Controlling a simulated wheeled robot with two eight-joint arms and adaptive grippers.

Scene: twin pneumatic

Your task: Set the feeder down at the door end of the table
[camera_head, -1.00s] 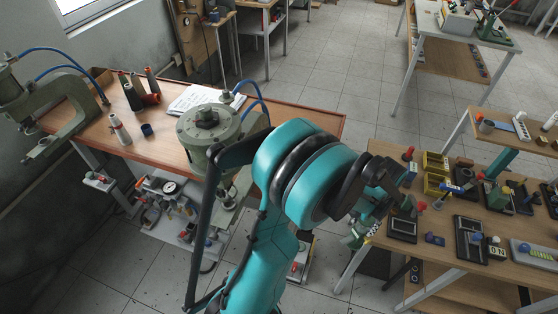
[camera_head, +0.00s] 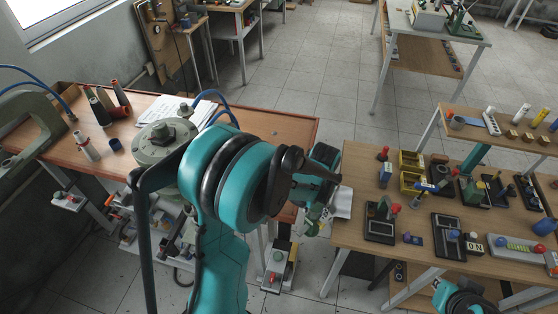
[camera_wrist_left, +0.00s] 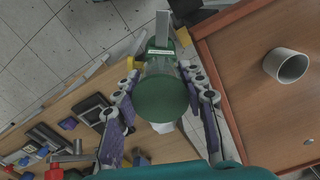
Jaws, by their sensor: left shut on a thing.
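The feeder is a green part with a round green body (camera_wrist_left: 162,98) and a grey bar sticking out. My left gripper (camera_wrist_left: 160,118) is shut on it, with a purple-padded finger on each side of the body. In the head view my left gripper (camera_head: 318,205) hangs at the gap between the red-edged table (camera_head: 290,128) and the wooden table (camera_head: 355,170); the feeder (camera_head: 313,222) is partly hidden by the arm. A teal and black part of my right arm shows at the lower right; its fingers are not visible.
Yellow bins (camera_head: 411,170), black trays (camera_head: 381,228) and small parts crowd the wooden table. The red-edged table holds spools (camera_head: 104,106), a round press head (camera_head: 163,140) and papers (camera_head: 182,108); its near right end looks mostly clear. A grey ring (camera_wrist_left: 287,66) lies there.

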